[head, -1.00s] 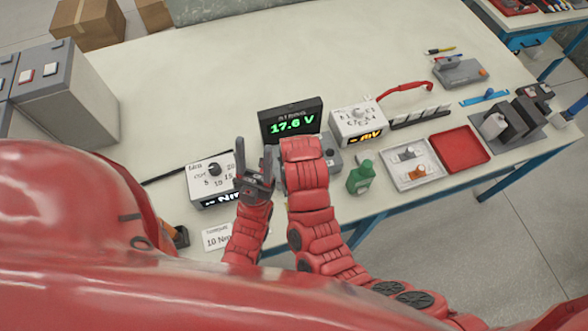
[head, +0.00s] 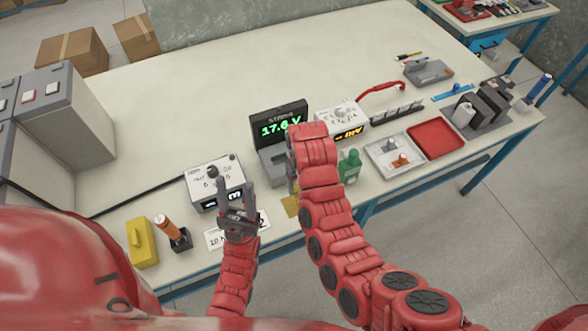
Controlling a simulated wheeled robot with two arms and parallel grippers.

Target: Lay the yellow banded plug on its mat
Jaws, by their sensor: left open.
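My left gripper (head: 236,192) is open, fingers pointing away from me, above the front of the bench by the white dial box (head: 211,174). Nothing shows between its fingers. My right arm reaches over the bench in front of the green display; its gripper is mostly hidden behind the wrist, so its jaws cannot be judged. A small flat yellow patch (head: 290,205), perhaps the mat, lies at the bench's front edge, partly covered by my right arm. I cannot make out a yellow banded plug.
A yellow block (head: 141,243) and an orange-handled tool in a dark stand (head: 178,236) are at the front left. A green bottle (head: 349,166), a white tray (head: 372,163) and a red tray (head: 436,139) are to the right. The bench behind the instruments is clear.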

